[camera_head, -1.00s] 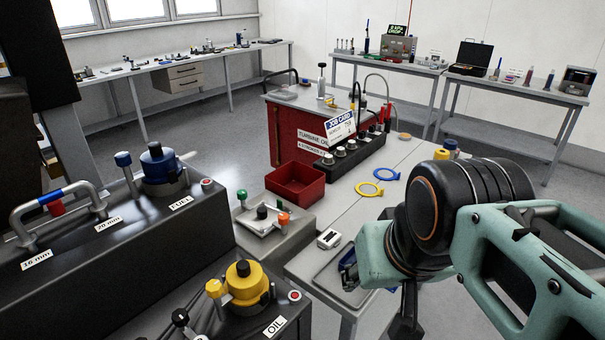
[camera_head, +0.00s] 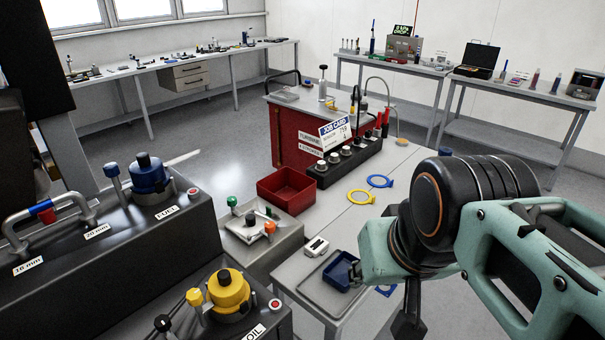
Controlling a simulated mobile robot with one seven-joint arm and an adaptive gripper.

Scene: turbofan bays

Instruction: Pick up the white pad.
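I cannot make out a white pad for certain. A small white block with dark marks (camera_head: 316,246) lies on the grey table, left of my arm. My teal arm fills the right side and hides part of the table. The dark end of my gripper (camera_head: 408,318) points down near the bottom edge, to the right of the white block and apart from it. Its fingers are not clear enough to tell open from shut.
A blue tray (camera_head: 342,268) sits in a grey tray (camera_head: 312,290) beside my arm. A red bin (camera_head: 290,190), yellow ring (camera_head: 361,197) and blue ring (camera_head: 380,181) are farther back. Dark consoles with fuel (camera_head: 150,178) and oil (camera_head: 228,290) caps stand at left.

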